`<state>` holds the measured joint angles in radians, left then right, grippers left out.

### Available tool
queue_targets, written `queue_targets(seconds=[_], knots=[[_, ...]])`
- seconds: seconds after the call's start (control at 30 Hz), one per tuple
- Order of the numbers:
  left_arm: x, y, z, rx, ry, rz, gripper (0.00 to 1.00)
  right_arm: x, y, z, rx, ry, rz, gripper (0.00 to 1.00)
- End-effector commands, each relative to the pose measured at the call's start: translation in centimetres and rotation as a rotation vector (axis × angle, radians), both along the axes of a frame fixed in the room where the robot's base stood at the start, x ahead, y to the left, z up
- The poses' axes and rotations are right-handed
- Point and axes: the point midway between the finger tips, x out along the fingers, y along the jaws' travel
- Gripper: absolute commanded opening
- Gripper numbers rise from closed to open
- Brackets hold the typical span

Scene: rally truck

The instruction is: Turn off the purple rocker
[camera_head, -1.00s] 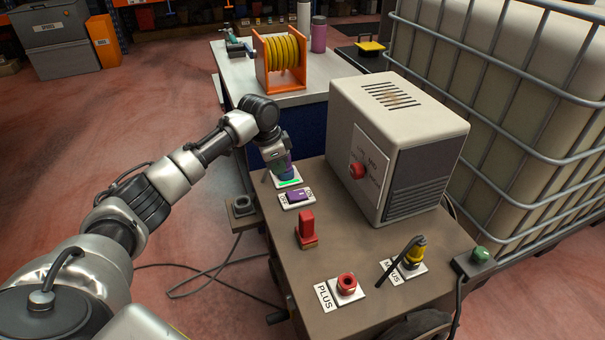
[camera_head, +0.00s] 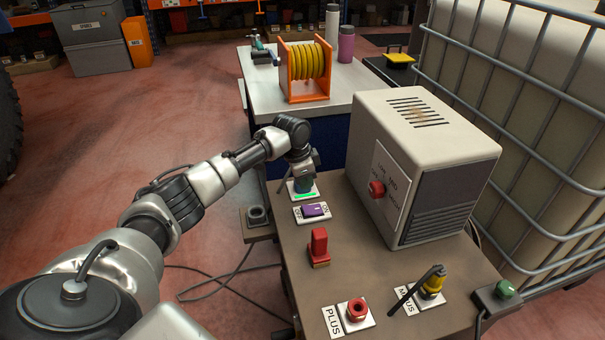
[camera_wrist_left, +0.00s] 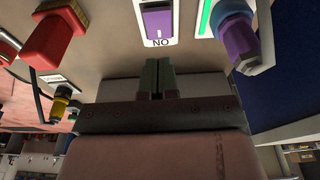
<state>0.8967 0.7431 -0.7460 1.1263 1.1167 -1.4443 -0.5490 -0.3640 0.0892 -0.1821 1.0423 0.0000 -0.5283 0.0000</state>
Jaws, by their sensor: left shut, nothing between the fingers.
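The purple rocker (camera_head: 313,210) sits on a white plate on the brown panel top, with OFF lettered at its left end and ON at its right. In the left wrist view the rocker (camera_wrist_left: 158,23) shows at the top, its ON end nearest my fingers; which side is pressed I cannot tell. My left gripper (camera_wrist_left: 158,66) is shut and empty, its fingertips apart from the rocker in that picture. In the head view the gripper (camera_head: 301,163) is beyond the rocker, by the knob with the green strip; its fingertips are hard to make out. My right gripper is not in view.
A blue-purple knob (camera_wrist_left: 239,40) stands close beside the rocker. A red key-like switch (camera_head: 319,246), a red PLUS socket (camera_head: 356,310) and a yellow MINUS connector (camera_head: 433,283) are nearer the front. A beige box (camera_head: 425,150) stands to the right.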

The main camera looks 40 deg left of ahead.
Motion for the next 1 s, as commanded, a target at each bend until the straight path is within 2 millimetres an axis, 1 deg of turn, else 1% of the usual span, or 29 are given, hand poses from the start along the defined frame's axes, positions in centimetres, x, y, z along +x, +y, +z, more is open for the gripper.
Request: queue_targets(seconds=[0.03, 0.2, 0.3, 0.4, 0.57, 0.87, 1.0], knots=[[0.2, -0.2, -1.4, -0.001, 0.002, 0.001, 0.00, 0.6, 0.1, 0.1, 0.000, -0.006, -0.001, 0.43], [0.7, -0.6, -4.7, 0.000, 0.001, 0.001, 0.00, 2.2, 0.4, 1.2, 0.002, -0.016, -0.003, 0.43], [0.4, -0.3, -6.1, 0.001, 0.002, 0.002, 0.00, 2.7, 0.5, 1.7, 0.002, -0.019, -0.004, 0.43], [0.3, -0.2, -7.1, 0.001, 0.000, 0.000, 0.00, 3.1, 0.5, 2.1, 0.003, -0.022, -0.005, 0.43], [0.2, -0.2, -7.9, 0.001, 0.000, 0.000, 0.00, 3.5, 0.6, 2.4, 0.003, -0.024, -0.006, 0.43], [0.2, -0.2, -7.9, 0.001, -0.001, 0.000, 0.00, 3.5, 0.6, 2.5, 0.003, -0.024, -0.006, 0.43], [0.0, -0.1, -8.2, -0.021, -0.020, 0.001, 0.00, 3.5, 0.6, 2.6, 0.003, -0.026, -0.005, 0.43]])
